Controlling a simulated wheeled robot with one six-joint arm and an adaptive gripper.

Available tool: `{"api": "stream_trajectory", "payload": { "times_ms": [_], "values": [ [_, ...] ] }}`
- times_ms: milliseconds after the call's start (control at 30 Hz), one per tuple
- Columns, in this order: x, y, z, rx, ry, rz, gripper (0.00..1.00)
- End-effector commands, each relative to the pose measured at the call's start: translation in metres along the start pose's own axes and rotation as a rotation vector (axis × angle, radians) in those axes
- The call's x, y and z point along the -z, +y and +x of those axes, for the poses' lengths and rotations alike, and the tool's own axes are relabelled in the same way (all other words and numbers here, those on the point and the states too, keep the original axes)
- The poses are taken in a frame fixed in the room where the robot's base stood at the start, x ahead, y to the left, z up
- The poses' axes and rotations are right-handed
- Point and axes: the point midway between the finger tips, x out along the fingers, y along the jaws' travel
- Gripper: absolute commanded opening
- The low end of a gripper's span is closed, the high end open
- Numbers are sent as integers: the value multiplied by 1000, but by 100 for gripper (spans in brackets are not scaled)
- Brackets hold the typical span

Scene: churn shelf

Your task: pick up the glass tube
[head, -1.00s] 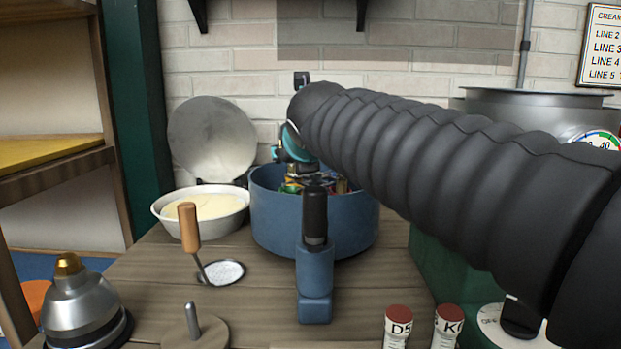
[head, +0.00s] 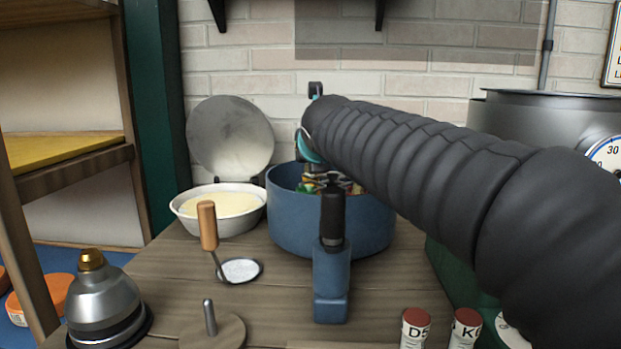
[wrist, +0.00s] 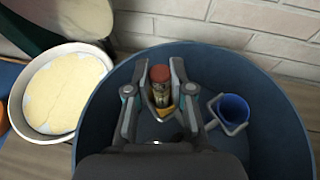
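In the wrist view a small clear tube with a red cap (wrist: 160,88) stands roughly upright inside the blue pot (wrist: 92,122). It looks like the glass tube. My gripper (wrist: 159,66) reaches into the pot with one finger on each side of the tube. The fingers look apart from it, with a narrow gap on each side. In the head view my arm reaches over the blue pot (head: 290,222), and the gripper and tube cannot be made out clearly there.
A blue cup (wrist: 234,108) lies right of my gripper in the pot. A white bowl (head: 218,208) stands left of the pot. A blue stand with a black handle (head: 332,285) is in front. Two red-capped containers (head: 416,325) (head: 466,325) stand at front right. A brick wall is behind.

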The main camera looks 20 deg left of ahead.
Motion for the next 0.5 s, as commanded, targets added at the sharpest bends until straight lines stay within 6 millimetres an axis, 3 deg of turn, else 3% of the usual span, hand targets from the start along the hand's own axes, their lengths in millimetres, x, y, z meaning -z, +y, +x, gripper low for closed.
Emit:
{"api": "stream_trajectory", "payload": {
  "times_ms": [500],
  "values": [
    [-6, 0, -2, 0, -1, 0, 0]
  ]
}}
